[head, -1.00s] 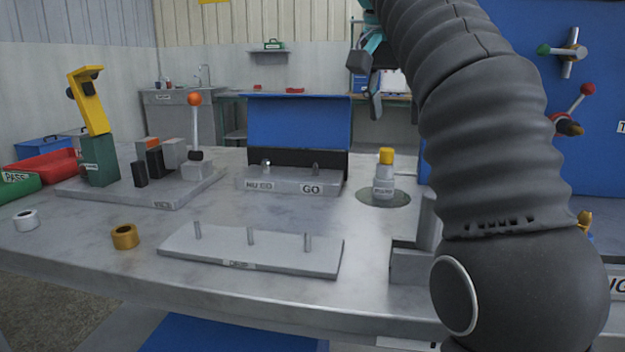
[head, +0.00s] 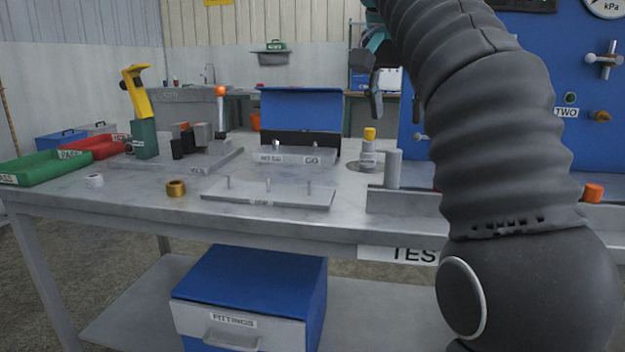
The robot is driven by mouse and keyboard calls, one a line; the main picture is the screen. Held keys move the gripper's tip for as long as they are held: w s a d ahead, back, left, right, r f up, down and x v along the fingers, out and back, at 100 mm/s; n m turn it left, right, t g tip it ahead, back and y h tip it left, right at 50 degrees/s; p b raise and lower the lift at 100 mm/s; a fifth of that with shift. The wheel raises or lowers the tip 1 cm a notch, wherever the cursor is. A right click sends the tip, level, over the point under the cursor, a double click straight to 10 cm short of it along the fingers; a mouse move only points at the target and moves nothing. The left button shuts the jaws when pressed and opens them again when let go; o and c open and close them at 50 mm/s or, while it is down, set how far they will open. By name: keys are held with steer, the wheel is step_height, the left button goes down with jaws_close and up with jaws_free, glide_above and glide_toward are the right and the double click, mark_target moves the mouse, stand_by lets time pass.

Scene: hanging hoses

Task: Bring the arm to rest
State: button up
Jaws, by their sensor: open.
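My arm, in a dark ribbed sleeve, rises along the right of the head view and bends over at the top. My gripper (head: 374,88) hangs at the top, right of centre, with its dark fingers pointing down. It looks open and holds nothing that I can see. Part of it is hidden behind the sleeve. In the picture it shows above the yellow-topped fitting (head: 368,148) on the workbench (head: 130,188), clear of the bench top.
A pegged plate (head: 300,197), a brass ring (head: 176,188) and a white ring (head: 94,181) lie on the bench. Green (head: 45,168) and red (head: 97,147) trays stand left. A blue fittings box (head: 250,285) sits below. A blue panel (head: 540,90) stands right.

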steer(key=s+f+n+y, duration=0.1)
steer(key=s+f+n, duration=0.1)
steer(key=s+f, duration=0.5)
steer(key=s+d+f+n+t, duration=0.1)
steer(key=s+f, duration=0.6)
steer(key=f, duration=0.9)
steer(key=s+d+f+n+y, duration=0.1)
steer(key=s+f+n, duration=0.2)
steer(key=s+f, duration=0.5)
step_height(320, 180, down, 4)
steer(key=shift+d+f+n+t+y+p, duration=0.1)
steer(key=shift+d+n+t+y+p, duration=0.2)
steer(key=shift+n+t+p, duration=0.15)
